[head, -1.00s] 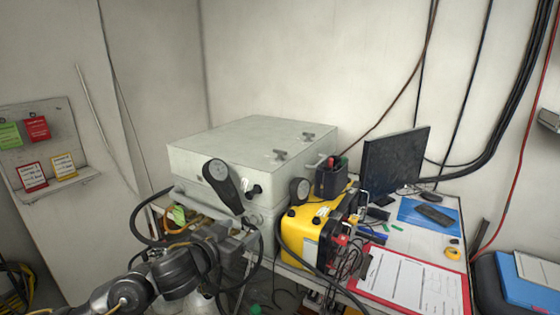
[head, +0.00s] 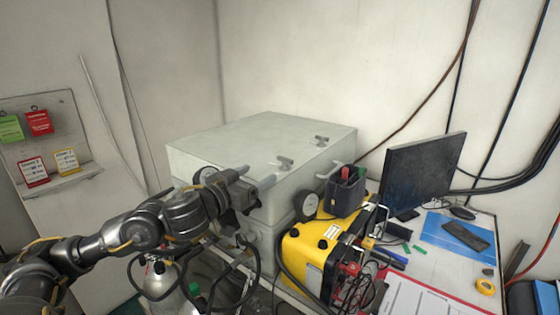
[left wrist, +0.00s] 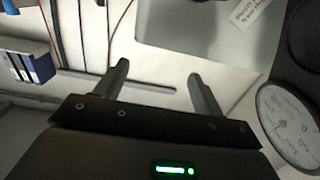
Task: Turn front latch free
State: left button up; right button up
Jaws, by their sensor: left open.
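The pale grey panel box (head: 230,138) stands on the bench with its lid down. Two T-shaped latches sit on its right part: the front latch (head: 285,161) is nearer, the rear latch (head: 321,140) farther back. My left gripper (head: 256,178) is at the box's front side, just left of and below the front latch, its fingers pointing right. It is open, with nothing seen between the fingers, and looks apart from the latch. In the left wrist view my left gripper (left wrist: 158,80) shows spread fingers; the front latch cannot be made out there. My right gripper is out of view.
A round gauge (left wrist: 290,126) is close beside the left gripper. A second gauge (head: 306,205), a yellow case (head: 308,258) and a dark pen holder (head: 346,193) stand right of the box. A monitor (head: 423,172) is farther right. Hoses hang below my arm.

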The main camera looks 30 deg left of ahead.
aim_at(284, 160)
pick_arm(q)
jog(key=w, duration=0.1)
jog(key=w+d, duration=0.1)
jog(key=w, duration=0.1)
jog(key=shift+r, duration=0.2)
jog(key=w, duration=0.2)
jog(key=w+p, duration=0.1)
jog(key=w, duration=0.3)
jog(key=shift+d+f, duration=0.1)
jog(key=shift+d, duration=0.25)
jog(key=shift+w+d+f+p, duration=0.15)
jog(key=shift+w+p, duration=0.15)
jog(key=shift+w, duration=0.35)
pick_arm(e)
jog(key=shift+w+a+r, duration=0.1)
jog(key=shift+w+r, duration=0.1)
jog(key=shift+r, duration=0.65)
pick_arm(q)
jog(key=shift+c, duration=0.3)
jog(key=c, duration=0.9)
jog(key=shift+c, duration=0.2)
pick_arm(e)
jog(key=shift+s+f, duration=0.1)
